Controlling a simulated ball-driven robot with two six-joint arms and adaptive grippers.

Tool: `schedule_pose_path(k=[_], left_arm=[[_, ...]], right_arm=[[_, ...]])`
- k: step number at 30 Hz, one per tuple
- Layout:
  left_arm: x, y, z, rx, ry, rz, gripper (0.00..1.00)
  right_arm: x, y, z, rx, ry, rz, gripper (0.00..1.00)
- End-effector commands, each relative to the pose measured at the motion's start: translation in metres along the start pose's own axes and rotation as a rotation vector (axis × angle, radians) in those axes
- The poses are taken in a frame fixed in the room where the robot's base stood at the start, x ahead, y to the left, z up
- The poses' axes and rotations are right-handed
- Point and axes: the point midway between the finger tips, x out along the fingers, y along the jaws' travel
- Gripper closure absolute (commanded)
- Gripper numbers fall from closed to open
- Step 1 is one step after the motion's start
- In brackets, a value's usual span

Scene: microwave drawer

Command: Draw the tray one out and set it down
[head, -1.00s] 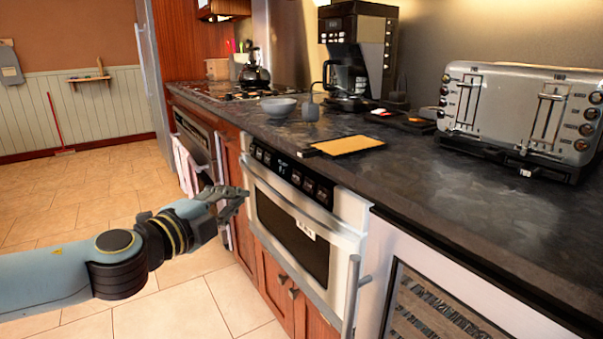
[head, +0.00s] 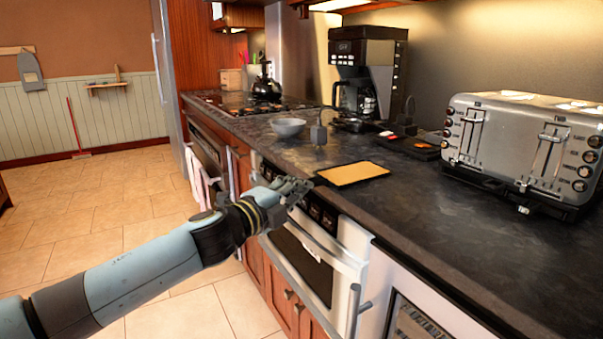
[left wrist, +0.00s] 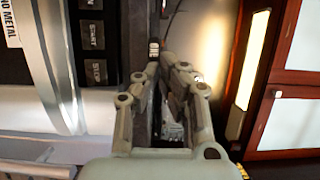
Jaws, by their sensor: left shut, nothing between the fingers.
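A flat tan tray-like piece with a dark edge (head: 353,174) lies on the counter near its front edge, just right of my left gripper. The microwave drawer (head: 308,262) below the counter is closed, with a dark window. Its control panel (head: 322,213) is partly hidden by my left gripper (head: 303,184), which is in front of the panel's upper left part at counter-edge height. The fingers are shut and empty. In the left wrist view, the gripper (left wrist: 168,65) has the panel's buttons (left wrist: 92,40) to its left. I cannot tell whether it touches anything. My right gripper is not in view.
The dark counter (head: 430,215) holds a toaster (head: 520,140), a coffee maker (head: 365,75), a grey bowl (head: 288,127) and a kettle (head: 265,85). A vertical handle (head: 354,310) sticks out right of the drawer. The tiled floor (head: 90,215) at left is clear.

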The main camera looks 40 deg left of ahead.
Motion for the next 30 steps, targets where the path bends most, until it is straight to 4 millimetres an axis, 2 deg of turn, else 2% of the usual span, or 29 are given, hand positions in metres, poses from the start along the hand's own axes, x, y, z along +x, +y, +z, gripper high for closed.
schedule_pose_path(k=[6,16,24,30], left_arm=[[0.014,0.001,0.0,0.0,0.0,0.002,1.0],[0.015,0.002,0.001,0.001,-0.001,0.001,1.0],[0.049,0.0,0.001,0.0,-0.002,0.001,1.0],[0.051,0.002,0.001,0.001,-0.001,0.002,1.0]], right_arm=[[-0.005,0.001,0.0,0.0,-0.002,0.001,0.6],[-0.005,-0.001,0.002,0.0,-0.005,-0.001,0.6],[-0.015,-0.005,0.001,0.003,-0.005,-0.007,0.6],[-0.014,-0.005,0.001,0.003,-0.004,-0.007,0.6]])
